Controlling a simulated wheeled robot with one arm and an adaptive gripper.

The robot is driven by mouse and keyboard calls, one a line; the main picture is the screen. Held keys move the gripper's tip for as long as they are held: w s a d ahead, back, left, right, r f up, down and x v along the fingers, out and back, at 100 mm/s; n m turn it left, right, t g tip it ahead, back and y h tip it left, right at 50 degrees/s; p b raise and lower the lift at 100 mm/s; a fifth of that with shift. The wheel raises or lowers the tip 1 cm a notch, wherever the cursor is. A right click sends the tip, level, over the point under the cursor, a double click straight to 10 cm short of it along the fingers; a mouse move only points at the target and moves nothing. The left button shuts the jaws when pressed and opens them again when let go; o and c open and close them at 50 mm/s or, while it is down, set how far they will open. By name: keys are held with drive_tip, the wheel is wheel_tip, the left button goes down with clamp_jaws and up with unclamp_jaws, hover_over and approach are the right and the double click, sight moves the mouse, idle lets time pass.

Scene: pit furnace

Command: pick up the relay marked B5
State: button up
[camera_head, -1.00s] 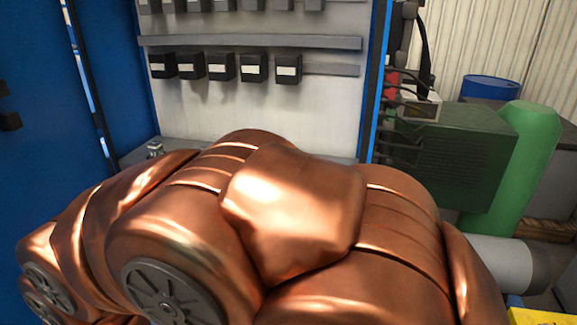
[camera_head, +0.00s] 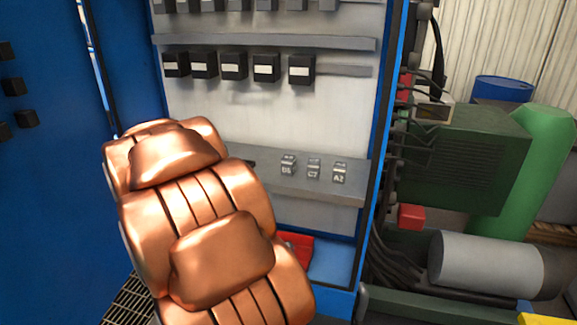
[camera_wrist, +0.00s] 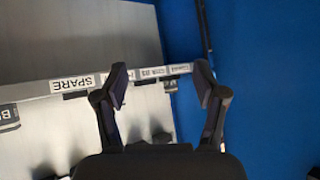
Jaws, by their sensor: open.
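In the head view, small grey relays stand on the lower shelf of the blue cabinet. The left one (camera_head: 288,165) has a mark that looks like B5 or D5; I cannot tell which. The others read C7 (camera_head: 313,169) and A2 (camera_head: 340,173). In the wrist view, a block (camera_wrist: 9,119) cut off by the left edge shows a letter like B. My gripper (camera_wrist: 161,82) is open and empty in the wrist view, its fingers over a rail edge with a SPARE label (camera_wrist: 73,84). The gripper is out of the head view.
My copper arm covers the shelf's left part in the head view. Several black relays (camera_head: 233,67) sit in a row above the shelf (camera_head: 325,190). A red object (camera_head: 297,246) lies low in the cabinet. The blue door (camera_head: 50,200) closes off the left; a green machine (camera_head: 465,160) stands right.

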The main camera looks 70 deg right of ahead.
drive_tip(key=s+d+r+m+g+h, duration=0.1)
drive_tip(key=s+d+m+h, duration=0.15)
drive_tip(key=d, duration=0.55)
drive_tip(key=s+d+m+g+h, duration=0.1)
drive_tip(key=s+d+h, duration=0.25)
drive_tip(key=d, duration=0.35)
drive_tip(key=m+g+h, duration=0.4)
drive_tip(key=g+h, duration=0.1)
approach(286, 161)
drive_tip(key=shift+n, duration=0.25)
drive_tip(key=d, duration=0.4)
drive_tip(key=shift+d, duration=0.15)
drive_tip(key=shift+d+p, duration=0.25)
drive_tip(key=shift+p, duration=0.05)
drive_tip(key=shift+d+r+p, duration=0.2)
drive_tip(key=shift+d+p, duration=0.45)
drive_tip(key=shift+d, duration=0.85)
drive_tip(key=d+p, duration=0.1)
drive_tip(key=d, duration=0.2)
drive_tip(key=shift+w+d+p, duration=0.15)
drive_tip(key=shift+d+p, duration=0.1)
drive_tip(key=shift+p, duration=0.1)
drive_tip(key=shift+d+f, duration=0.1)
drive_tip(key=shift+d, duration=0.25)
